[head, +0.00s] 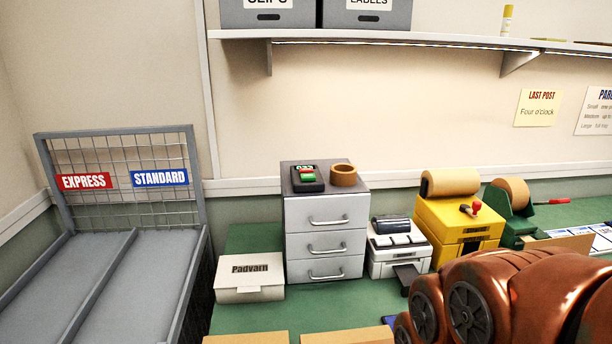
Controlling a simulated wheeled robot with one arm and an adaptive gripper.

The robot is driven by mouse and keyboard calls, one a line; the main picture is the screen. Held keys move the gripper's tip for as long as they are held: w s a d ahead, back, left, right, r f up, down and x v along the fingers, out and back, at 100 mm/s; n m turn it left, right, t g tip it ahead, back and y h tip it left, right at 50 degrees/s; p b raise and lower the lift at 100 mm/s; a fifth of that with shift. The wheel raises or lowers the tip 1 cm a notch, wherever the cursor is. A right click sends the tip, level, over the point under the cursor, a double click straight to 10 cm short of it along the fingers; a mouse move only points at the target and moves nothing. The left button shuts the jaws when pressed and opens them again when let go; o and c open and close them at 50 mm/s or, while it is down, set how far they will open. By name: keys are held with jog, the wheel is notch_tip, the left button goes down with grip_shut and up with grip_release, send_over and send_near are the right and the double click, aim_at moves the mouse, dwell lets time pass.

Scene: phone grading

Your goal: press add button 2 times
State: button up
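A small black device (307,180) with a lit green display, a red button and a green button sits on top of a grey drawer cabinet (327,215). The green button (308,178) is nearer the front and the red button (306,170) is just behind it. Any markings on these buttons are too small to read, so I cannot tell which one is the add button. My orange-brown arm fills the lower right of the head view. My gripper does not show.
A brown tape roll (343,175) stands beside the black device. A white printer-like machine (399,250), a yellow machine (458,225) and a green tape dispenser (512,212) stand to the right. A white box (249,285) is left of the cabinet. A wall shelf (420,37) hangs above.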

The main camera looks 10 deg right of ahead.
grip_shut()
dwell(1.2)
